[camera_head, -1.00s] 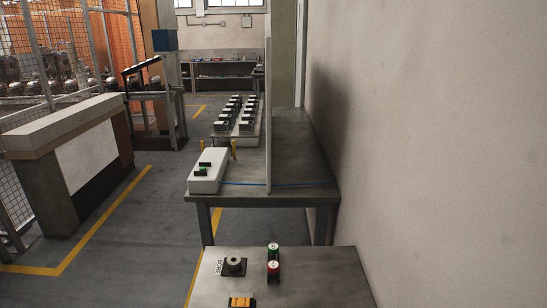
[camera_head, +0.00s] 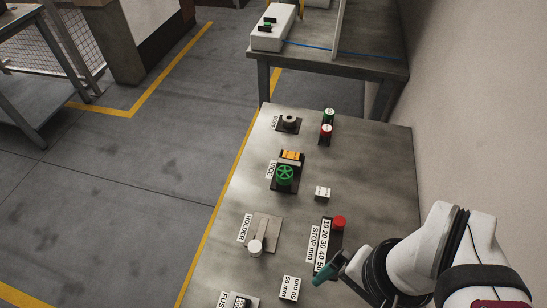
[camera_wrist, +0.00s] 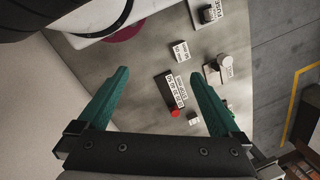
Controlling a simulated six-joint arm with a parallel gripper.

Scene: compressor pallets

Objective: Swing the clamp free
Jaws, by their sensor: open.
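No part in view is labelled as a clamp. A holder plate (camera_head: 266,228) marked HOLDER lies on the metal bench, with a pale arm and a white round knob (camera_head: 255,247) on it. Behind it stands a vice with an orange block (camera_head: 291,156) and a green handwheel (camera_head: 285,175). My gripper (camera_head: 325,273) is at the right front of the bench, close to the stop scale (camera_head: 314,240). In the wrist view my gripper (camera_wrist: 160,73) has its teal fingers wide apart with nothing between them. The holder also shows there beyond the right fingertip.
On the bench (camera_head: 215,270) are a red knob (camera_head: 338,222) by the stop scale, a small white cube (camera_head: 323,194), a 50 mm label block (camera_head: 290,288), and green (camera_head: 329,114) and red (camera_head: 326,131) buttons. A wall (camera_head: 485,90) bounds the right side.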

